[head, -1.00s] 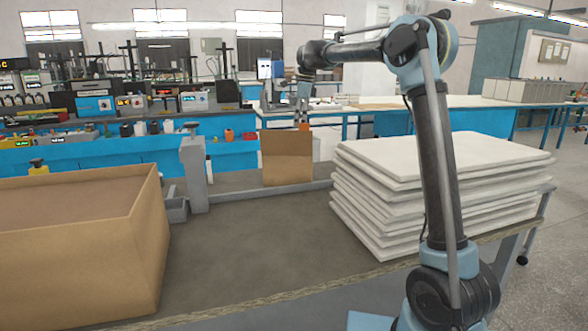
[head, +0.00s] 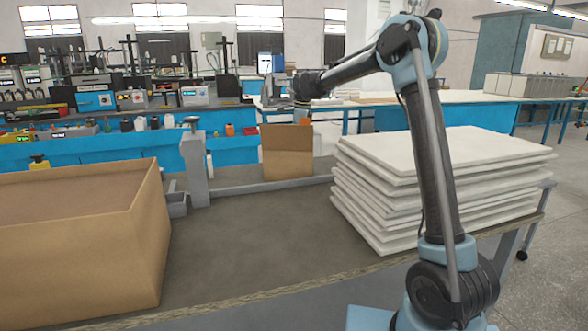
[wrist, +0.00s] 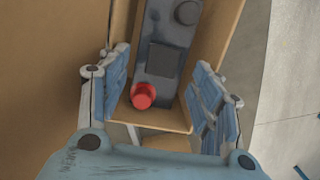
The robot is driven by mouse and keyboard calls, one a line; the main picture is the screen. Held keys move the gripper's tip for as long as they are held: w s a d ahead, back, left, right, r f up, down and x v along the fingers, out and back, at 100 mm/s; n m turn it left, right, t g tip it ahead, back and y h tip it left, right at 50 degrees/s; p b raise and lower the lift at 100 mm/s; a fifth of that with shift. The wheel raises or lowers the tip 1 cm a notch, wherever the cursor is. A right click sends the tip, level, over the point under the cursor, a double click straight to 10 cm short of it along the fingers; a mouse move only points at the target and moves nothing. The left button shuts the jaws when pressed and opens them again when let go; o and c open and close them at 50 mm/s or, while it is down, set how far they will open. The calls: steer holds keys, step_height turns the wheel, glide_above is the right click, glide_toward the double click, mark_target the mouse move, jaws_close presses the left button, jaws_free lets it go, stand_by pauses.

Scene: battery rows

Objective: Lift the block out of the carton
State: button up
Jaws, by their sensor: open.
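The small open cardboard carton (head: 287,163) stands on the bench at centre in the head view. In the wrist view I look down into the carton (wrist: 215,40). Inside is a grey block-like item (wrist: 150,75) with a dark square patch, a dark round knob and a red round cap (wrist: 143,96) at its near end. My gripper (wrist: 163,88) is open, with one blue finger on each side of the grey item. The fingers do not visibly touch it.
A large cardboard box (head: 90,250) stands at front left. A stack of white sheets (head: 435,180) is at right, near my arm. A grey post (head: 194,165) with a knob stands left of the carton. The bench top (head: 240,240) in front is clear.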

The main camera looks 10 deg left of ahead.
steer(key=f, duration=0.2)
steer(key=a+f, duration=0.1)
steer(key=f, duration=0.1)
steer(key=shift+s+a+f, duration=0.1)
steer(key=shift+f, duration=0.3)
steer(key=shift+r, duration=0.1)
jaws_close()
